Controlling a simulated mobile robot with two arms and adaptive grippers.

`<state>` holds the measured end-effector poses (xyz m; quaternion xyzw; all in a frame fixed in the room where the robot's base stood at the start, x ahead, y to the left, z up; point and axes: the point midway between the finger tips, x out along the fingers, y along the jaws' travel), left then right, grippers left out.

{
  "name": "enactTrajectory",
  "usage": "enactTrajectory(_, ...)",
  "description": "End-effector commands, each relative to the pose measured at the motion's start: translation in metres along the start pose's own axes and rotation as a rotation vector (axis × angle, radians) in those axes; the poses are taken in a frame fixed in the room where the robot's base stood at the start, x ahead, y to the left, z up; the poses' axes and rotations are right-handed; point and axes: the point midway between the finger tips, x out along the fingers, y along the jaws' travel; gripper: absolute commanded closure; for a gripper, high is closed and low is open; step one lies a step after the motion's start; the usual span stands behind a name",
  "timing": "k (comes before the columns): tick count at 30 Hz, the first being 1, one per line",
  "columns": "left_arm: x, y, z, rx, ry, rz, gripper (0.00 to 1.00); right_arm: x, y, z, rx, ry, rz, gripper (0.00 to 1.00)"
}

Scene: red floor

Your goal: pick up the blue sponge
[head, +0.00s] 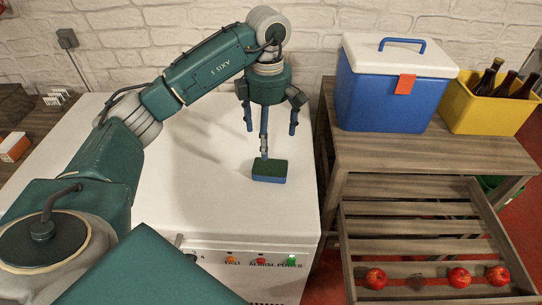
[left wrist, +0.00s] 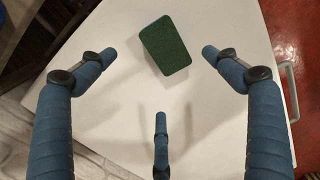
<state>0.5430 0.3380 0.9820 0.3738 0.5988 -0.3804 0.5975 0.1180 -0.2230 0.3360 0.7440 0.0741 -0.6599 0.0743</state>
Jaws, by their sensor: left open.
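The blue sponge (head: 269,172) has a dark green scouring top and lies flat on the white cabinet top (head: 225,205), near its right edge. In the left wrist view the sponge (left wrist: 166,46) shows its green face, beyond and between the spread fingers. My left gripper (head: 268,138) has three blue fingers, points down and is open and empty. It is above and slightly behind the sponge; one finger's tip appears close to the sponge's far edge in the head view. Whether they touch cannot be told. My right gripper is not in view.
A blue cooler (head: 385,95) with a white lid and a yellow crate (head: 490,105) of bottles stand on the wooden table (head: 400,152) at right. Several red apples lie on the slatted lower shelf (head: 415,210). A brick wall is behind; the cabinet top around the sponge is clear.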

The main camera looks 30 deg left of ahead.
Motion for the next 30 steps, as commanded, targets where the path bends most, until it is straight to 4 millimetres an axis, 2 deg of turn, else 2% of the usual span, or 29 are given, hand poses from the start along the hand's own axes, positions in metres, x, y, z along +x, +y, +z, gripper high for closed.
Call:
enactTrajectory(2,0.008,-0.001,-0.002,-0.001,0.007,-0.004,0.11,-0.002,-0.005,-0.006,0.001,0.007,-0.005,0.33)
enactTrajectory(4,0.019,-0.001,-0.002,-0.001,0.007,-0.005,0.11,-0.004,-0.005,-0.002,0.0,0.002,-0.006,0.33)
enactTrajectory(10,0.048,-0.001,-0.001,0.0,0.005,-0.004,0.11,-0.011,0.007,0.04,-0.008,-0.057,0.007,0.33)
enactTrajectory(14,0.056,0.0,0.0,0.0,0.004,-0.002,0.11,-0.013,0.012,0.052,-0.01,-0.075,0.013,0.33)
enactTrajectory(17,0.066,0.0,0.002,0.0,0.004,-0.005,0.11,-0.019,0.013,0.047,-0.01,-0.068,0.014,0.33)
enactTrajectory(24,0.1,0.002,0.005,0.0,0.003,-0.004,0.11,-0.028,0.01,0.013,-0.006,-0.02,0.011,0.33)
enactTrajectory(30,0.107,0.003,0.005,0.0,0.003,0.0,0.11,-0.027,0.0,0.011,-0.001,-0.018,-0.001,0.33)
